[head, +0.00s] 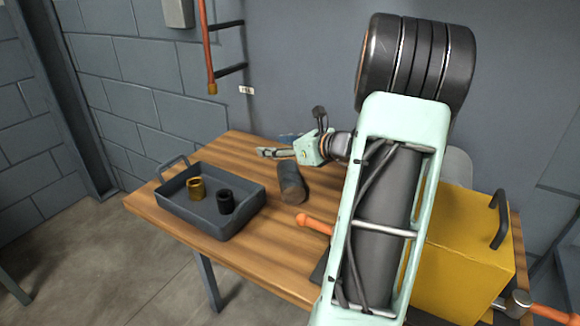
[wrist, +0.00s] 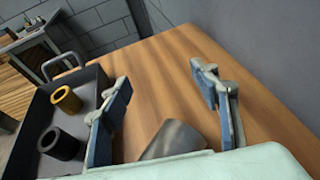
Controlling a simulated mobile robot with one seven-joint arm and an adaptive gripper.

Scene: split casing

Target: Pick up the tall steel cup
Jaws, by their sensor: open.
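The steel cup (head: 291,184) is a plain dark grey cylinder on the wooden table, right of the tray. In the wrist view, the cup (wrist: 172,141) shows at the bottom middle, partly hidden by my gripper's body. My gripper (head: 275,146) is open and empty, just behind the cup in the head view. In the wrist view, the two blue-padded fingers (wrist: 163,80) are wide apart over bare wood, and the cup lies nearer the palm side of the picture. No contact with the cup is visible.
A grey tray (head: 174,212) at the left holds a brass cup (head: 196,188) and a black cup (head: 225,202). A yellow box (head: 460,250) stands at the right. An orange-handled tool (head: 315,224) lies in front of the steel cup. A wall (head: 300,60) rises behind the table.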

